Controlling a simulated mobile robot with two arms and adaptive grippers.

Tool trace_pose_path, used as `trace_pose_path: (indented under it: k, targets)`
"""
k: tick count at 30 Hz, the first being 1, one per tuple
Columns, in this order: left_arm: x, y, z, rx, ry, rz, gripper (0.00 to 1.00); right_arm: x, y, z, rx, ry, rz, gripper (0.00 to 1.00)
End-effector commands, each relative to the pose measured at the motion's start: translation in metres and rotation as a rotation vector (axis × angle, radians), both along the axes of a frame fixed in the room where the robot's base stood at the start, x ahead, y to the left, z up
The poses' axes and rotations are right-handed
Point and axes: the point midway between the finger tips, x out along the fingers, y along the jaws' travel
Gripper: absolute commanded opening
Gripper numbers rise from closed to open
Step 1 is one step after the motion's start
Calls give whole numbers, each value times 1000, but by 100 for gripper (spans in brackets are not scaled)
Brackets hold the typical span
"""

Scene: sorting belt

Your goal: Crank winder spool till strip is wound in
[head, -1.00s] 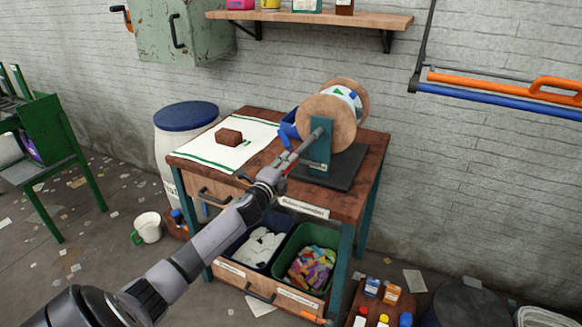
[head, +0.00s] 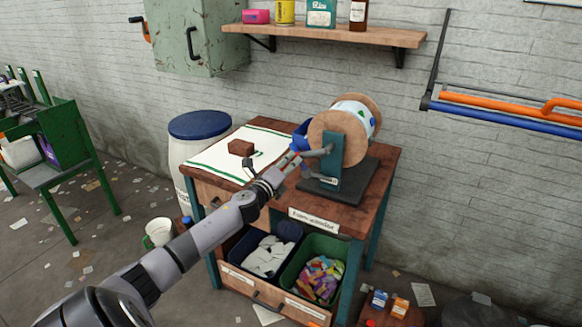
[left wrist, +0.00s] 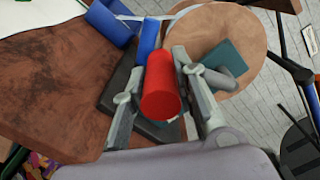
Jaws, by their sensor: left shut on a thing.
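The winder spool (head: 327,132) has two round wooden flanges with white strip between them, marked with blue and green. It stands on a teal bracket (head: 330,168) on a dark base. The white strip (head: 215,160) with green edge lines lies flat on the table's left part. My left gripper (head: 293,158) is at the crank, left of the spool. In the left wrist view, its fingers are on both sides of the red crank handle (left wrist: 161,88), shut on it. The grey crank arm (left wrist: 215,78) is beside the right finger. My right gripper is not in view.
A brown block (head: 241,147) sits on the strip. A blue piece (left wrist: 110,22) stands beside the spool. The wooden table (head: 375,185) has bins below. A shelf (head: 325,34) hangs above, and a blue-lidded barrel (head: 200,126) stands behind left.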

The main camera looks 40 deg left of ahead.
Motion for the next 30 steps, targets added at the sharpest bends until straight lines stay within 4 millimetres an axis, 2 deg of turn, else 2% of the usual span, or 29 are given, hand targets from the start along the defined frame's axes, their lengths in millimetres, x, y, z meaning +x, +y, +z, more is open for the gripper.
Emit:
trace_pose_path:
  k: [1,18,30]
  targets:
    - [0,2,7,26,3,1,0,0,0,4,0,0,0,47]
    - [-2,10,37,299,68,2,0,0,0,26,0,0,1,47]
    - [-2,10,51,437,100,3,0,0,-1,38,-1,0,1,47]
